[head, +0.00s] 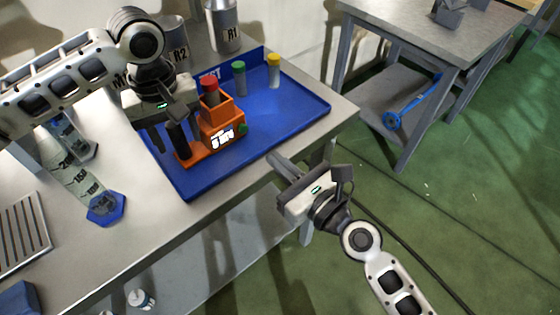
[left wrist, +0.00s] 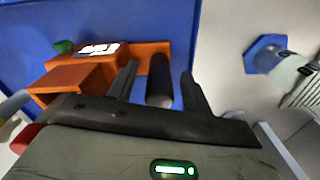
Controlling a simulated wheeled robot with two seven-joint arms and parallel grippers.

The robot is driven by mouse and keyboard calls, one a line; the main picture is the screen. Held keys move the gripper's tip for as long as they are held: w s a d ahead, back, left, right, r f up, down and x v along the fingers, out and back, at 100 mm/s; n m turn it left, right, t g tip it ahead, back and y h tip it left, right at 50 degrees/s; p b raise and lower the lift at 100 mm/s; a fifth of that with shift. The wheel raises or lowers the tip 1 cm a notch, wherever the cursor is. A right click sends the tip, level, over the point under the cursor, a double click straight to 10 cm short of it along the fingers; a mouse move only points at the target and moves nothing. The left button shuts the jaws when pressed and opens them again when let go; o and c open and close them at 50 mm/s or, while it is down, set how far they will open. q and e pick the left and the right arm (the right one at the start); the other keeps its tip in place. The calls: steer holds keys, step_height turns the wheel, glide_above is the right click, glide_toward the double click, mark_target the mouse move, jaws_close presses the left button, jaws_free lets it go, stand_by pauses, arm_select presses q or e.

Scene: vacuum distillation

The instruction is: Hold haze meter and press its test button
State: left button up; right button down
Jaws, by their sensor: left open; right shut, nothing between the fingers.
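The orange haze meter (head: 222,115) stands on a blue tray (head: 310,100), with a lit display and a green button (head: 243,128) on its right side. A black upright grip (head: 178,143) rises from its left end. My left gripper (head: 168,138) is open around this grip; in the left wrist view the black grip (left wrist: 159,78) lies between the two fingers (left wrist: 160,92), with gaps visible. The green button also shows in the left wrist view (left wrist: 63,46). My right gripper (head: 275,160) is shut and empty, off the tray's right front edge, apart from the meter.
Green-capped (head: 239,78) and yellow-capped (head: 274,70) vials stand at the tray's back. A graduated cylinder with a blue base (head: 106,208) is on the left. Metal containers (head: 222,25) stand behind.

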arm_select(q)
step_height(320, 180, up, 10)
steer(key=shift+r, duration=0.1)
stand_by(0.6)
